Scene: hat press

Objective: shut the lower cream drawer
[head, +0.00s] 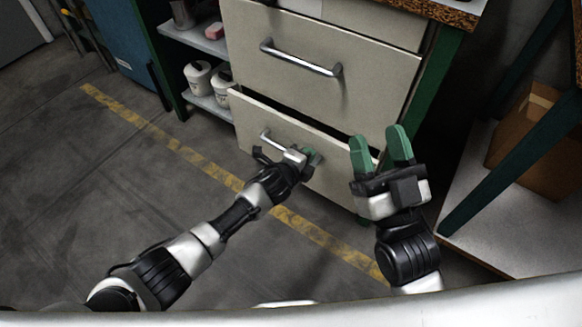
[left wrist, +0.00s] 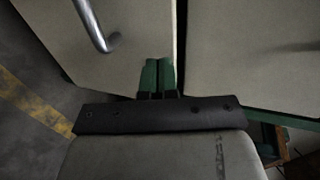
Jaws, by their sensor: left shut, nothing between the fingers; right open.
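The lower cream drawer (head: 258,118) shows in the head view with a metal bar handle (head: 283,147) on its front. It stands slightly out, with a dark gap along its top edge. My left gripper (head: 312,157) is shut and empty, close to the drawer front just right of the handle. In the left wrist view its green fingertips (left wrist: 158,77) are together in front of the cream front, and the handle (left wrist: 92,25) is at upper left. I cannot tell whether they touch the front. My right gripper (head: 378,148) is open and empty, right of the left one.
The upper cream drawer (head: 330,95) looks shut, with its own handle (head: 300,60). Shelves with white containers (head: 198,78) stand left of the cabinet. A cardboard box (head: 530,140) sits on a low white shelf (head: 490,215) at right. The floor at left is clear.

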